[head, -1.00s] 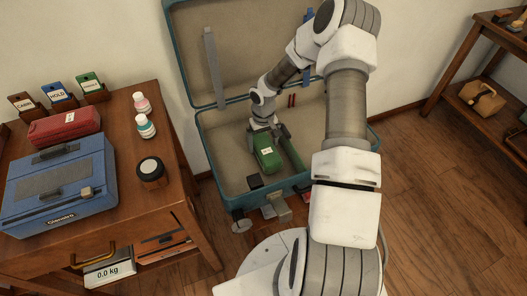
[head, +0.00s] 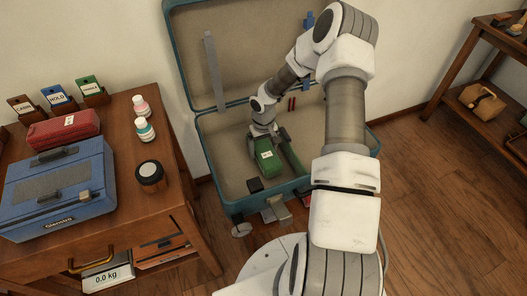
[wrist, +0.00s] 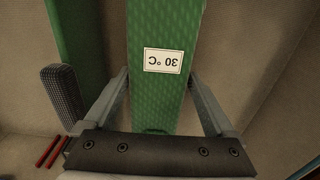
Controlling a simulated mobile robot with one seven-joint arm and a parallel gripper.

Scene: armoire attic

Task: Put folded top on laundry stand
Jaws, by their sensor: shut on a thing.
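A green oblong thing (head: 267,160) with a white label is in the open teal suitcase (head: 228,203). In the wrist view the green thing (wrist: 165,105) has a woven-looking surface, and its label reads 30 °C upside down. It may be the folded top; I cannot tell for sure. My gripper (head: 265,137) reaches down into the suitcase at the far end of the green thing. In the wrist view my gripper (wrist: 157,88) has a finger on each side of it and is shut on it. I see no thing that is clearly a laundry stand.
A green strip (head: 291,152) lies beside the held thing in the suitcase. The raised lid (head: 250,50) stands behind. A wooden desk (head: 115,130) with a blue case (head: 60,190) is left, and a wooden shelf (head: 500,70) is right. Floor on the right is clear.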

